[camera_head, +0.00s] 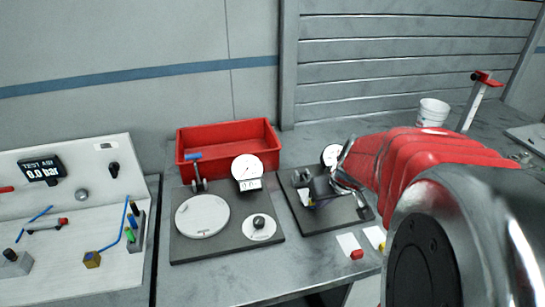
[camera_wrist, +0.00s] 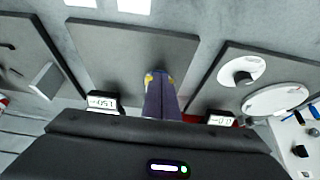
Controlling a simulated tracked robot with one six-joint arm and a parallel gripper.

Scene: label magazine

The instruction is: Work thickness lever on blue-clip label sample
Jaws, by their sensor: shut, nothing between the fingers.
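My gripper (camera_head: 318,200) is over the dark plate (camera_head: 348,221) right of the disc station. Its dark fingers with yellow tips are together and empty in the wrist view (camera_wrist: 157,78). That plate (camera_wrist: 125,50) looks bare in front of the fingertips. A dial gauge (camera_head: 331,155) stands behind it, partly hidden by my arm. A label card with a red clip (camera_head: 356,252) lies in front. I cannot make out a blue clip, nor which lever is the thickness lever.
The disc station (camera_head: 177,250) carries a large disc and a small knobbed disc. A red bin (camera_head: 226,133) stands behind it. A test panel (camera_head: 60,270) is at the left. A white cup (camera_head: 433,112) stands beyond my arm. The front table strip is mostly clear.

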